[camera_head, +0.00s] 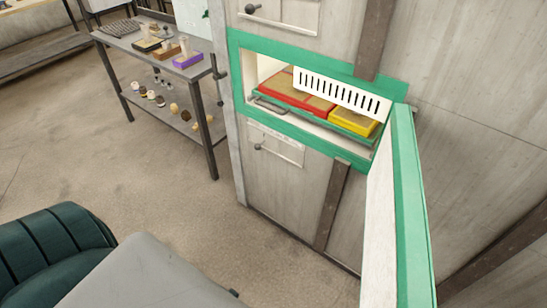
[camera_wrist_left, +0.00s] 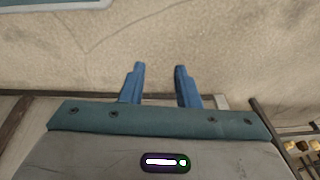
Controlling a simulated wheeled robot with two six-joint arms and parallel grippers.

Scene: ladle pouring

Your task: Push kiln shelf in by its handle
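The kiln shelf (camera_head: 352,127) is a green tray inside the kiln opening, framed in green. The kiln door (camera_head: 408,200) stands open at the right. My left gripper (camera_wrist_left: 159,68) shows in the left wrist view with its two blue fingers apart and nothing between them. I see no gripper in the head view.
A grey metal table (camera_head: 133,41) with small items stands at the left, with several round items on its lower shelf. A dark knob (camera_head: 258,147) sticks out below the opening. The floor (camera_head: 160,190) before the kiln is clear.

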